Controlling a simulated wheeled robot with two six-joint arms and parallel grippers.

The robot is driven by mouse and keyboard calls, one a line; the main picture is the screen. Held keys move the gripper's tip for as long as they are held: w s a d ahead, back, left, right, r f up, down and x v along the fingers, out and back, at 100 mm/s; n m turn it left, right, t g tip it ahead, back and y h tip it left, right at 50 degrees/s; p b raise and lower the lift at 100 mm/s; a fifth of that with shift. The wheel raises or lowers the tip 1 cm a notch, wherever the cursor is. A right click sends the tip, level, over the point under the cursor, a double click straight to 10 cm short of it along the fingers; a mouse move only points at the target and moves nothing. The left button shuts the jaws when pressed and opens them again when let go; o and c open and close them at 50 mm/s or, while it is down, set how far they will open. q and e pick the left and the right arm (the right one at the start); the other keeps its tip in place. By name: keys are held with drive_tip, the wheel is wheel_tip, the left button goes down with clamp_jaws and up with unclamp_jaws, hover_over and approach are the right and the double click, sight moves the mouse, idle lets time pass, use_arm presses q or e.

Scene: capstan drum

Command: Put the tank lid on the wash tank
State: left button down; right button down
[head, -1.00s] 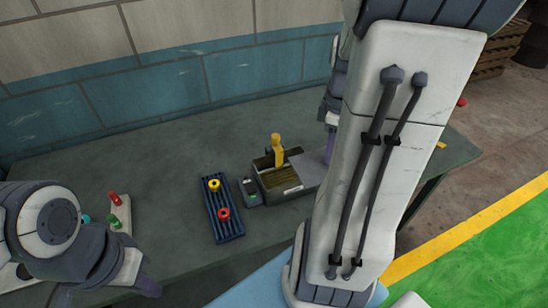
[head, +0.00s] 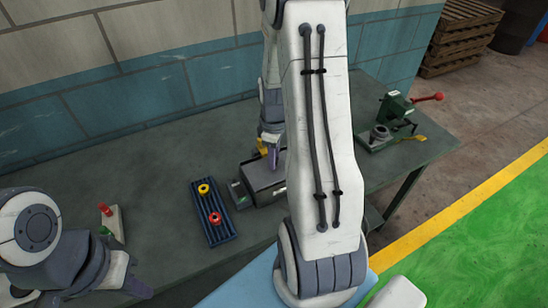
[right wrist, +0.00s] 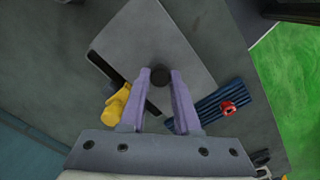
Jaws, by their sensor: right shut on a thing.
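The tank lid (right wrist: 160,35) is a flat grey plate with a round dark knob (right wrist: 160,76). My right gripper (right wrist: 161,84) is shut on the knob, its purple fingers on either side. In the head view my right gripper (head: 271,152) is over the wash tank (head: 268,198), a grey box, with the lid (head: 262,173) over its top. In the right wrist view a dark strip shows along the lid's left edge. I cannot tell whether the lid is seated. My left gripper (head: 130,285) is at the lower left, away from the tank, its jaws unclear.
A blue ribbed rack (head: 213,225) with a yellow ring and a red ring lies left of the tank. A yellow part (head: 262,145) stands at the tank's back. A green vise-like device (head: 390,120) with a red handle is at the right. Bare table lies behind the rack.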

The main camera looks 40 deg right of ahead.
drive_tip(key=shift+f, duration=0.45)
drive_tip(key=shift+f, duration=0.15)
drive_tip(key=c, duration=0.6)
unclamp_jaws()
wheel_tip(320, 180, up, 12)
drive_tip(key=s+a+r, duration=0.2)
drive_tip(key=a, duration=1.6)
drive_tip(key=shift+n+y, duration=0.5)
drive_tip(key=s+a, duration=0.8)
drive_tip(key=s, duration=0.1)
drive_tip(key=s+a, duration=0.5)
drive_tip(key=shift+s+b, duration=0.2)
drive_tip(key=shift+b, duration=0.2)
